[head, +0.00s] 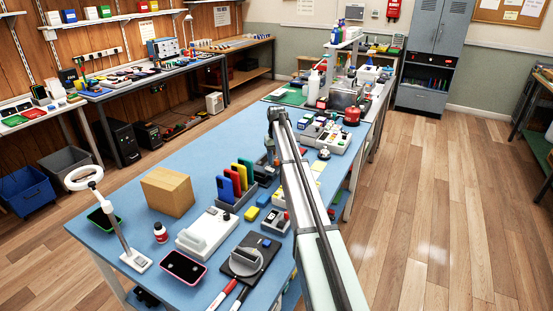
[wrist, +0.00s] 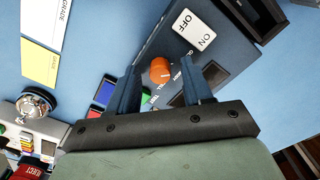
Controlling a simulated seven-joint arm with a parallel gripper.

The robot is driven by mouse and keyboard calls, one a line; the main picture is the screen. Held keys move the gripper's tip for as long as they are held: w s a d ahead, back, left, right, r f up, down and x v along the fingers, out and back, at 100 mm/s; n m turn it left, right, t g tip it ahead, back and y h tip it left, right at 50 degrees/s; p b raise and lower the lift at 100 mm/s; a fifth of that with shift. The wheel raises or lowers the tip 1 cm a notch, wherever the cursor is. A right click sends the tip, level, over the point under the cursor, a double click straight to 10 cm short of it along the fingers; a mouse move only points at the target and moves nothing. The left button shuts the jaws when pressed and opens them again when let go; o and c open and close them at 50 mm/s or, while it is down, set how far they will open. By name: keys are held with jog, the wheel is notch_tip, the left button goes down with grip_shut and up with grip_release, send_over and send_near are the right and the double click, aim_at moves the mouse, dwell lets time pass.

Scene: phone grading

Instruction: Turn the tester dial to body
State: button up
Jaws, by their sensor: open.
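The tester (wrist: 150,45) is a dark grey box in the wrist view, with an orange dial (wrist: 160,70) on its face. My gripper (wrist: 160,64) is open, with one finger to each side of the dial as seen from the wrist. I cannot tell whether either finger touches it. Small white labels stand around the dial, but they are partly hidden and too small to read, so the dial's setting is unclear. In the head view my arm reaches over the blue table, and I cannot make out the dial there.
A white OFF/ON rocker (wrist: 195,32) and a dark screen (wrist: 215,72) are close to the dial. Blue (wrist: 104,90) and red (wrist: 95,112) blocks lie left of my gripper. Phones in a rack (head: 237,195) and a cardboard box (head: 167,192) stand on the table (head: 215,150).

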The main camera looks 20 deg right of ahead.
grip_shut()
dwell(0.3)
jog(key=shift+m, duration=0.3)
jog(key=m, duration=0.3)
jog(key=shift+m, duration=2.5)
grip_release()
